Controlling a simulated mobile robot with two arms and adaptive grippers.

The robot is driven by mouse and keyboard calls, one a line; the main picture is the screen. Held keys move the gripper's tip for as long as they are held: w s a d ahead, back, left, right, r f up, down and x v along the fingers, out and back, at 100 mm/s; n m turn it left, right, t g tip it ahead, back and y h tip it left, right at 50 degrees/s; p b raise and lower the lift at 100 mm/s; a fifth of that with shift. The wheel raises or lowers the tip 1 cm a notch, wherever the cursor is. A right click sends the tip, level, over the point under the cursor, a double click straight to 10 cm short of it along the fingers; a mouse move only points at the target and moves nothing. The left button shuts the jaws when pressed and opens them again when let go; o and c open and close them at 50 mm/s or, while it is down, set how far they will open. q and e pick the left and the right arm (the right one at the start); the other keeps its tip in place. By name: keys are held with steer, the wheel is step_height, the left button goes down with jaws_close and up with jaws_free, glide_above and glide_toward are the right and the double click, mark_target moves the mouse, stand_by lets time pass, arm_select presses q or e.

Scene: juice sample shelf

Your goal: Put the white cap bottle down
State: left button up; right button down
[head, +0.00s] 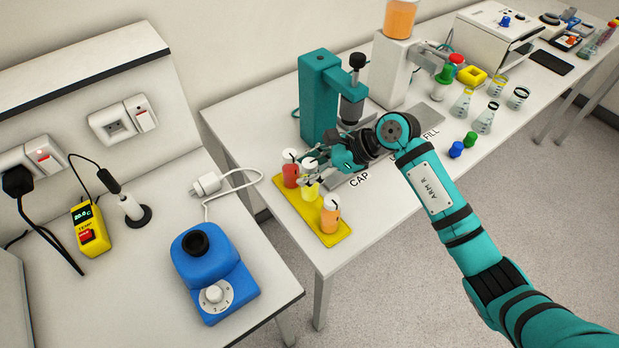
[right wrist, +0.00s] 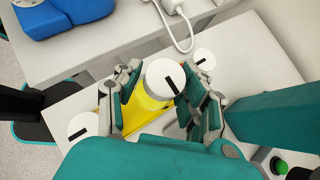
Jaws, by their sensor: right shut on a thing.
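My right gripper (head: 322,176) is shut on a white cap bottle with yellow juice (head: 310,191), at the near edge of the bench. In the right wrist view the gripper's fingers (right wrist: 168,100) stand either side of this bottle, whose white cap (right wrist: 163,78) faces the camera. The bottle is upright at the middle of a yellow tray (head: 284,198); I cannot tell whether its base touches the tray. A red bottle (head: 290,173) and an orange bottle (head: 330,218), both white-capped, stand on the tray on either side. My left gripper is not in view.
A teal capping press (head: 318,95) stands just behind the tray. Green and blue caps (head: 456,150) and several flasks (head: 485,119) are farther right on the bench. A blue mixer (head: 212,275) and a yellow thermometer (head: 90,228) sit on the left counter.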

step_height(320, 180, down, 3)
steer(key=shift+f+p, duration=0.15)
steer(key=shift+p, duration=0.4)
steer(key=shift+f, duration=0.3)
steer(key=c, duration=1.2)
jaws_free()
steer(key=shift+f, duration=0.15)
steer(key=o, duration=0.5)
steer(key=shift+c, duration=0.2)
